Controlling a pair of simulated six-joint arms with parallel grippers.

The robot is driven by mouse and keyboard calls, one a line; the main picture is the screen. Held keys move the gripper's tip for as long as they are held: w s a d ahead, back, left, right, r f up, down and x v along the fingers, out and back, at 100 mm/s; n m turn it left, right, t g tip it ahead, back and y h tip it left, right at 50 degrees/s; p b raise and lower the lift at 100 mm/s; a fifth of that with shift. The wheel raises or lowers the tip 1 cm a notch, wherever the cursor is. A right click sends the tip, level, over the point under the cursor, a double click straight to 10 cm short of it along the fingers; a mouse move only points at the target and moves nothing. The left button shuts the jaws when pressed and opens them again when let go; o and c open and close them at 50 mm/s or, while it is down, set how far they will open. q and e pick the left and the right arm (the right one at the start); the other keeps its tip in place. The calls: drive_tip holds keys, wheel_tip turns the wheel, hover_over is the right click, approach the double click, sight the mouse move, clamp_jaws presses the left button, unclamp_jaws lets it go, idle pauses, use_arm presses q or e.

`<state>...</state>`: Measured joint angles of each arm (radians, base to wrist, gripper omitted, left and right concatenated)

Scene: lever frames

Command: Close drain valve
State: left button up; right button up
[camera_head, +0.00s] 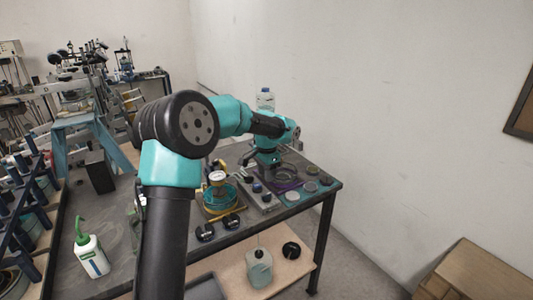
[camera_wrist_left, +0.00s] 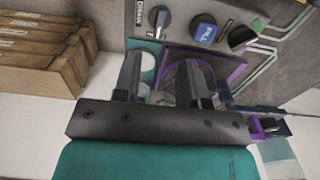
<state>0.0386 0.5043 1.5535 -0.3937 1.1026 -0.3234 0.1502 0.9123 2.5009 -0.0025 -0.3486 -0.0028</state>
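My left gripper (camera_head: 266,164) is over the work table, above a panel area with a purple-edged part (camera_head: 287,185). In the left wrist view, the fingers of my left gripper (camera_wrist_left: 160,65) stand apart with nothing held between them. The right gripper is not in view.
A yellow-based gauge (camera_head: 217,177) and several dark knobs stand left of the panel. A green-spouted bottle (camera_head: 91,254) stands at the table's front left. A clear bottle (camera_head: 265,99) stands behind the arm. Brown boxes (camera_wrist_left: 40,50) are left in the wrist view.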

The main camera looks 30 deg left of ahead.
use_arm(q)
wheel_tip(320, 180, up, 8)
idle(1.0)
